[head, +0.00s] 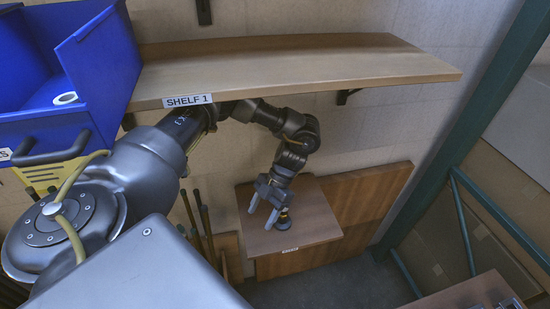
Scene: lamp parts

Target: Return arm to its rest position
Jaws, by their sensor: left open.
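My left arm comes in from the left and reaches under the shelf. Its gripper (263,211) is open, with two grey fingers pointing down over a small wooden table (312,212). My right gripper is not in view.
A wooden shelf labelled SHELF 1 (300,65) hangs directly above the arm. A blue bin (105,70) is at upper left. A green metal post (450,130) stands at right. A brown wooden panel (365,205) is behind the table. Floor (335,285) in front is clear.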

